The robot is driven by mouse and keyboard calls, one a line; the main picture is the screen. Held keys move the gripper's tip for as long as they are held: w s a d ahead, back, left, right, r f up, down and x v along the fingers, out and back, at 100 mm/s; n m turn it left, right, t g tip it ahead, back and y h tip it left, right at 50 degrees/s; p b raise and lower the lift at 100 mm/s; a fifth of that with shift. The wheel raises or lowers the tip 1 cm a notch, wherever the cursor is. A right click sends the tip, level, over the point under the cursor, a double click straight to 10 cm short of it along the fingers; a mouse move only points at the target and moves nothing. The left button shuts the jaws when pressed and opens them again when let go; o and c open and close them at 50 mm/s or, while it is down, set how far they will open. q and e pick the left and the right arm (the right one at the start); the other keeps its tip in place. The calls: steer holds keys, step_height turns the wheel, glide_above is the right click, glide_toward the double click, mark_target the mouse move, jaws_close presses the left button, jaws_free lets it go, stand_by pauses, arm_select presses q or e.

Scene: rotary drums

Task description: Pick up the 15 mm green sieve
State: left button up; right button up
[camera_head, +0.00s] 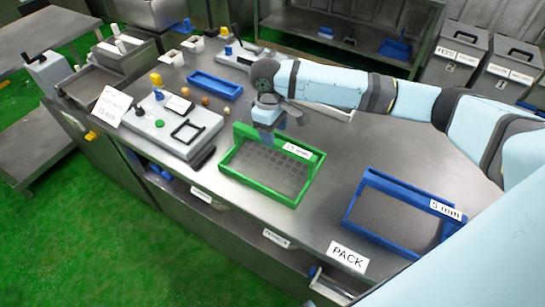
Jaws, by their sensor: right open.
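The green sieve (264,186) is a rectangular frame with a grey mesh floor. It lies on the steel table in the middle of the camera_head view. A white label on its right side ends in "mm"; its number is hard to read. My right gripper (271,136) points down at the sieve's far edge, near the top of its left corner. It is open. I cannot tell whether its fingers touch or straddle the rim. My left gripper is not in view.
A blue sieve (398,219) labelled 5 mm lies at the right. A grey control box (172,124) with buttons stands to the left. A blue tray (215,85) and small brown balls lie beyond it. Grey bins (459,55) stand at the back right.

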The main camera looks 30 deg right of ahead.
steer(key=f, duration=0.5)
steer(key=shift+s+a+f+p, duration=0.15)
steer(key=shift+s+f+p, duration=0.1)
steer(key=shift+f+p, duration=0.05)
steer(key=shift+c, duration=0.2)
jaws_close()
